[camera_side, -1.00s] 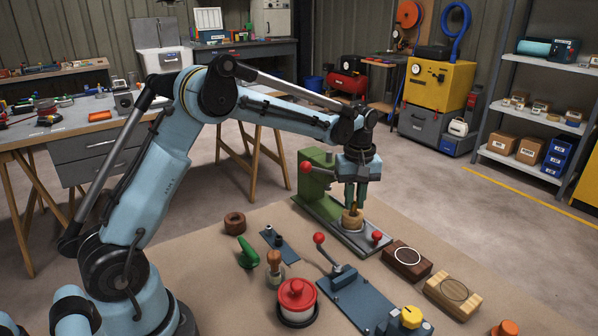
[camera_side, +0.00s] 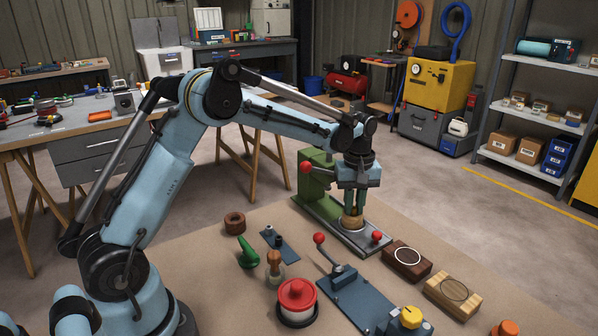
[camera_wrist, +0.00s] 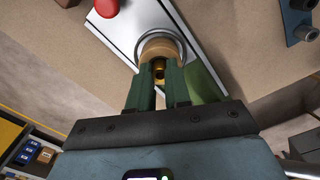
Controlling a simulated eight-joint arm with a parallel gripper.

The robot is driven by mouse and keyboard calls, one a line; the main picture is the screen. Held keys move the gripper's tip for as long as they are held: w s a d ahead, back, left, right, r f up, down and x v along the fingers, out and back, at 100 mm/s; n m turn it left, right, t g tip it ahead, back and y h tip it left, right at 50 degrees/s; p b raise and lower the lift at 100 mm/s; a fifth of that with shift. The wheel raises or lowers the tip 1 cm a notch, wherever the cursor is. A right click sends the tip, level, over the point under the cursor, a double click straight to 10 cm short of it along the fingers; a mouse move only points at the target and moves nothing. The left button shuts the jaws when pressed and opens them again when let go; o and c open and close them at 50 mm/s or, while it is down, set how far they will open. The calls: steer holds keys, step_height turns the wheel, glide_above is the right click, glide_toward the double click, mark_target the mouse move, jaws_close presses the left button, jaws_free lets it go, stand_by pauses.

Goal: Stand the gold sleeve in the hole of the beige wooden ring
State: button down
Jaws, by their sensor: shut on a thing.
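My gripper (camera_side: 354,205) points straight down over the metal plate of the green-ended fixture and is shut on the gold sleeve. The wrist view shows the gold sleeve (camera_wrist: 159,70) between the green fingers, partly hidden by them. The beige wooden ring (camera_side: 352,224) sits on the plate directly below the fingertips. In the wrist view the ring (camera_wrist: 158,47) lies inside a grey metal rim, right at the sleeve. The sleeve's lower end looks to be at or in the ring's hole; how deep it sits I cannot tell.
The green block (camera_side: 318,172) with a red-knobbed lever stands close behind my gripper. A red knob (camera_side: 377,236) is on the plate's near end. A dark wooden block (camera_side: 406,262), a light wooden block (camera_side: 452,296) and a blue lever plate (camera_side: 352,298) lie nearer.

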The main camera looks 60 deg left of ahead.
mark_target(354, 208)
steer(key=shift+r, duration=0.8)
steer(key=shift+f, duration=0.75)
stand_by(0.8)
steer(key=c, duration=1.4)
jaws_free()
steer(key=shift+o, duration=0.2)
step_height(354, 208, up, 11)
